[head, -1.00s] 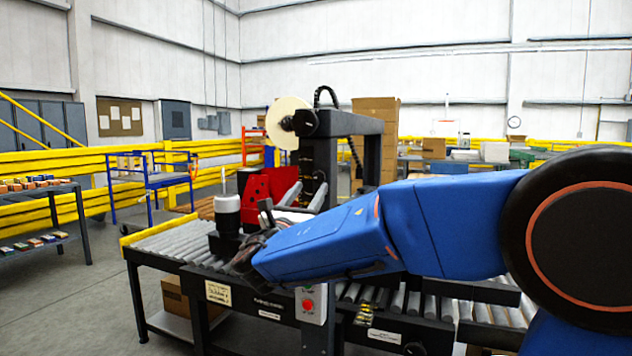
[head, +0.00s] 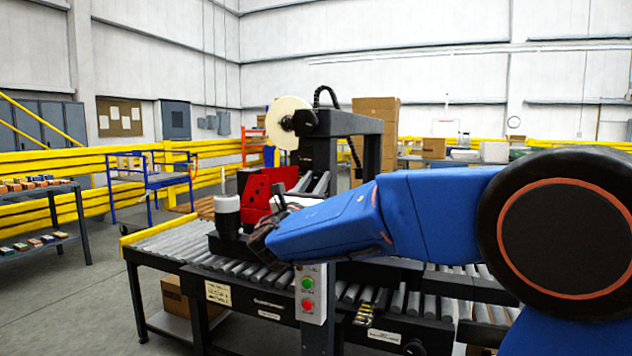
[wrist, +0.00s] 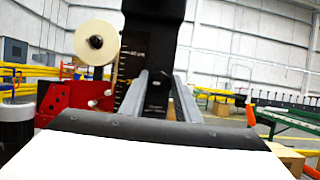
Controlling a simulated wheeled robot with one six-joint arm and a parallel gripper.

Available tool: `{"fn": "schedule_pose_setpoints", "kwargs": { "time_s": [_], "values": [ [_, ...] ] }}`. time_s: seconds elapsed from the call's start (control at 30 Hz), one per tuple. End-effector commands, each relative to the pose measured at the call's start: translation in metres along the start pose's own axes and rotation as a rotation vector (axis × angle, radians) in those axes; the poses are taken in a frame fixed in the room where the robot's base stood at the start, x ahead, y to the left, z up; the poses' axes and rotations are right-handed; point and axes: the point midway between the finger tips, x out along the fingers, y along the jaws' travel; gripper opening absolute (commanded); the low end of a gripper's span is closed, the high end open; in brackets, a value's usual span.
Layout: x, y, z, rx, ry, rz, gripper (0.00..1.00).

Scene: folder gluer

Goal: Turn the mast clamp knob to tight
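The black mast (head: 318,160) of the machine stands upright beyond my arm; in the wrist view the mast (wrist: 152,40) fills the upper middle, with a scale on its left. A dark block (wrist: 156,95) sits low on it between two grey rails. I cannot pick out the mast clamp knob for sure or read its setting. My gripper (head: 262,240) is in the head view at the end of my blue arm, over the roller bed beside a white-topped dark cylinder (head: 228,212). Its fingers are too dark and small to tell open from shut. I see nothing held.
A red plate (head: 262,188) and a cream tape roll (head: 286,122) are left of the mast. A button box (head: 309,293) with green and red buttons hangs on the conveyor's front. Grey rollers (head: 165,240) run left, clear there. A blue cart (head: 150,180) stands behind.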

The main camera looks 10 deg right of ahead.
Motion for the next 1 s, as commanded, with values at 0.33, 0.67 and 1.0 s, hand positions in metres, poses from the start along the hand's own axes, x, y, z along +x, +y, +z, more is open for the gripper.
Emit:
{"fn": "schedule_pose_setpoints", "kwargs": {
  "time_s": [0.33, 0.67, 1.0],
  "values": [
    [-0.0001, 0.0002, 0.0001, 0.046, 0.0, -0.02, 0.07],
    [-0.0003, 0.0021, 0.0002, 0.259, 0.0, -0.107, 0.07],
    [0.0, 0.0028, 0.0005, 0.558, 0.001, -0.232, 0.07]
  ]
}}
